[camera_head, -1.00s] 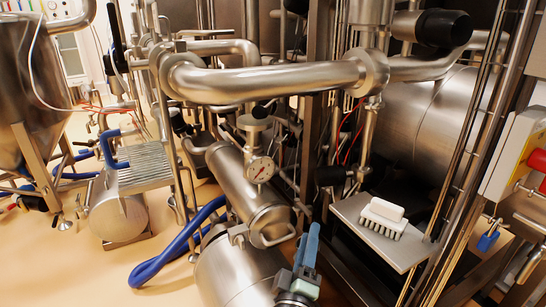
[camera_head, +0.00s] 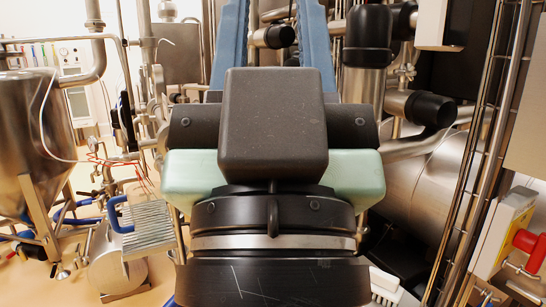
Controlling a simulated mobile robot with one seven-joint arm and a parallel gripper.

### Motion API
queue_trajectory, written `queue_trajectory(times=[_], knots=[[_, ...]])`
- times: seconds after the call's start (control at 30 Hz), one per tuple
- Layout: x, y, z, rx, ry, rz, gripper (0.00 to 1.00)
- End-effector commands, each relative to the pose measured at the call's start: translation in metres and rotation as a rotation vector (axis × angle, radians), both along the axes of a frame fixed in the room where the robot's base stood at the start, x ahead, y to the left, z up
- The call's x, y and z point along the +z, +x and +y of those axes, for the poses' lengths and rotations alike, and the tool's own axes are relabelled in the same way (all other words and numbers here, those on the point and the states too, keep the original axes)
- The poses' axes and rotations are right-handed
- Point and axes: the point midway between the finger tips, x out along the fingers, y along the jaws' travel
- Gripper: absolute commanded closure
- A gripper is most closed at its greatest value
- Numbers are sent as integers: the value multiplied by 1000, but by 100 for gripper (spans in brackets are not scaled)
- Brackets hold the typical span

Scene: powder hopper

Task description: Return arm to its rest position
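My gripper (camera_head: 273,20) is raised large in the centre of the head view, pointing up and away from me. Its two blue fingers stand well apart at the top, with background pipes showing between them. The top frame edge cuts off the fingertips. I see nothing held between the visible parts of the fingers. The dark wrist and pale green housing of my arm fill the middle and hide much of the machinery behind.
A steel hopper (camera_head: 32,140) stands at the left. A white brush (camera_head: 385,284) shows partly at lower right, beside my arm. A large steel cylinder (camera_head: 425,190) and vertical metal rails (camera_head: 478,150) stand at right, near a box with a red knob (camera_head: 530,242).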

Motion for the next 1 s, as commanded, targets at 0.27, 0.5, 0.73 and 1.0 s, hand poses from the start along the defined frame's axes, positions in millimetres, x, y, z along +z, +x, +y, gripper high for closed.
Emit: queue_trajectory(times=[0.27,0.5,0.73,1.0], knots=[[102,1,0,-1,-1,1,64],[174,1,0,-1,-1,1,64],[238,1,0,0,-1,2,64],[270,1,1,0,-1,2,64]])
